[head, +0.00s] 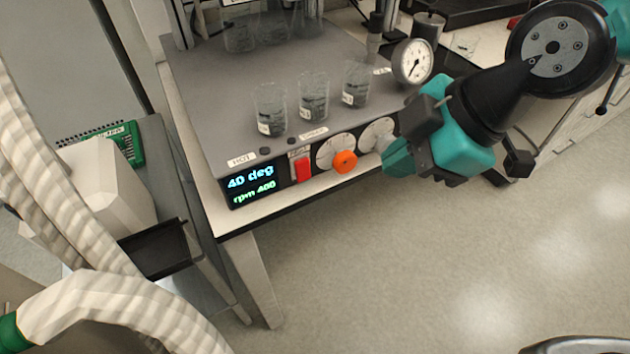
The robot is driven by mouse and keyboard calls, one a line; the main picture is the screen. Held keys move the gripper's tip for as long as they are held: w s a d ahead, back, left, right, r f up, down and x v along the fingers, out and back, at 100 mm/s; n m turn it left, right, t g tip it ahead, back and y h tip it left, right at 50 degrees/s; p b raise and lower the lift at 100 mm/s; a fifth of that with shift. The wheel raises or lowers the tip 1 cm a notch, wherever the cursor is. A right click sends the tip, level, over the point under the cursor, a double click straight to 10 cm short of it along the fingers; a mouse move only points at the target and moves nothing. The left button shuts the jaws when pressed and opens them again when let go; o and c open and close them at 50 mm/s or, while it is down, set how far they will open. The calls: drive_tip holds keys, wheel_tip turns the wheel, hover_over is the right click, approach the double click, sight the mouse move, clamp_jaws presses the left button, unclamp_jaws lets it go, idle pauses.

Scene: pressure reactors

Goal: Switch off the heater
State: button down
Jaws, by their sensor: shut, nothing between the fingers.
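The heater (192,100) is a wide grey plate unit on the bench, with a black front panel. Its display (250,184) is lit and reads 40 deg and rpm 400. A red switch (303,169) sits right of the display. An orange knob (344,161) stands out from a white dial to the right of the switch. A second white dial (376,133) is further right, partly hidden by my gripper. My gripper (388,159) is shut and empty, at the right end of the panel, right of the orange knob. I cannot tell whether its tips touch the panel.
Several glass beakers, one of them the front-left beaker (270,112), stand on the plate. A pressure gauge (413,62) rises beside my arm. A ribbed white hose (60,165) crosses the left side. The floor in front of the bench is clear.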

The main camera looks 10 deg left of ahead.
sight(303, 170)
drive_tip(key=a+f+n, duration=0.1)
drive_tip(key=n, duration=0.1)
drive_tip(key=w+a+f+n, duration=0.1)
drive_tip(key=a+n, duration=0.1)
drive_tip(key=shift+w+a+f+y, duration=0.1)
drive_tip(key=shift+w+f+y, duration=0.05)
drive_tip(key=shift+f+y, duration=0.25)
drive_tip(key=w+a+f, duration=0.1)
drive_tip(key=a+f, duration=0.1)
drive_tip(key=f, duration=0.1)
drive_tip(key=w+a+f, duration=0.2)
drive_tip(key=a+f, duration=0.1)
drive_tip(key=w+a+f, duration=0.1)
drive_tip(key=a+f, duration=0.2)
drive_tip(key=shift+w, duration=0.25)
drive_tip(key=shift+d, duration=0.1)
